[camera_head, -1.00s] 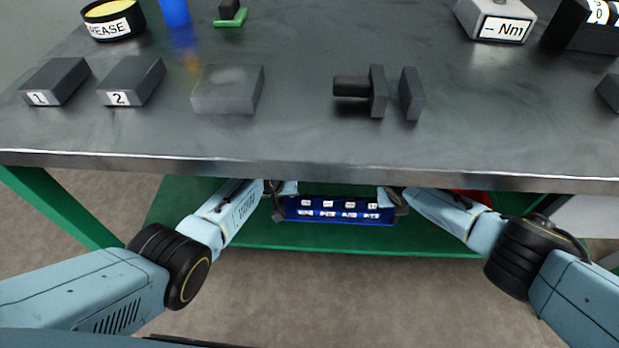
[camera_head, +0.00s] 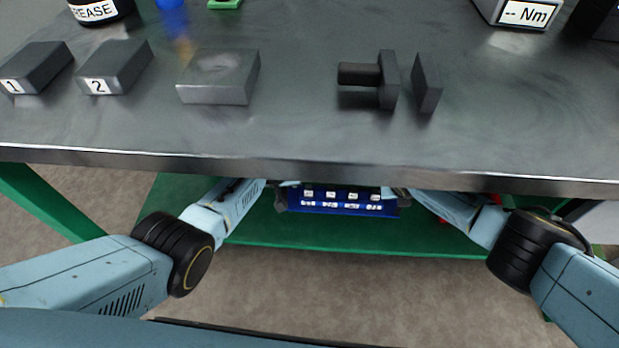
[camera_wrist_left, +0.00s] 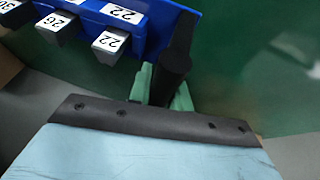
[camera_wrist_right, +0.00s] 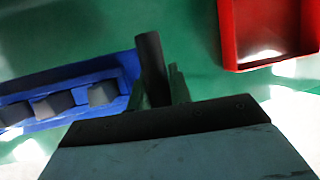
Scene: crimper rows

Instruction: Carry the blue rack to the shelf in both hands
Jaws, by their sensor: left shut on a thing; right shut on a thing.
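The blue rack (camera_head: 343,208) is under the front edge of the workbench in the head view, over the green shelf (camera_head: 430,241). It holds several grey blocks with white labels; 22 and 26 are readable in the left wrist view, where the rack (camera_wrist_left: 160,20) is at the top. My left gripper (camera_head: 281,197) is shut at the rack's left end, and my right gripper (camera_head: 402,200) is shut at its right end. In the right wrist view the rack (camera_wrist_right: 70,85) lies left of the dark handle between my fingers. Whether the rack touches the shelf cannot be told.
A red bin (camera_wrist_right: 228,35) stands on the shelf right of the rack. A green leg (camera_head: 60,205) is at the left. Grey blocks (camera_head: 220,80) sit on the bench top.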

